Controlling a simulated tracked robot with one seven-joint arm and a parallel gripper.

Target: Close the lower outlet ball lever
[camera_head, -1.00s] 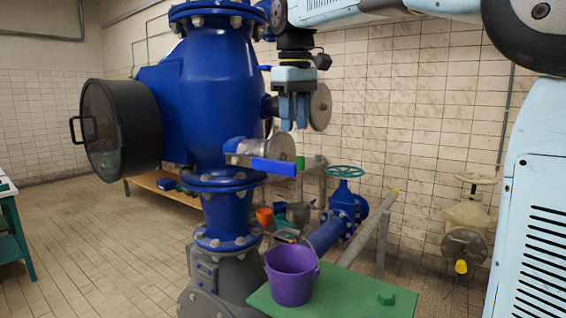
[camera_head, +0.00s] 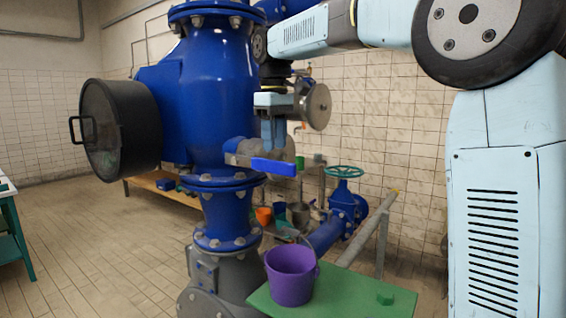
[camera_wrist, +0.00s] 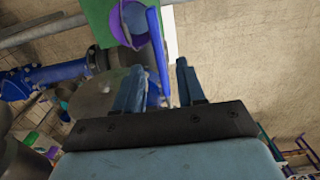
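The lower outlet ball lever (camera_head: 273,167) is a blue bar on a metal ball valve (camera_head: 245,151) at the side of the big blue pipe body. In the head view the bar lies nearly level, pointing right. My gripper (camera_head: 273,146) points down just above the lever. In the wrist view its two fingers (camera_wrist: 160,66) are apart. The fingers hide part of the valve's round flange in the head view.
An upper outlet with a round metal flange (camera_head: 318,106) is close to the right of my wrist. Below, a purple bucket (camera_head: 291,275) stands on a green table (camera_head: 345,296). A blue pipe with a teal handwheel (camera_head: 344,171) stands behind. Open floor lies to the left.

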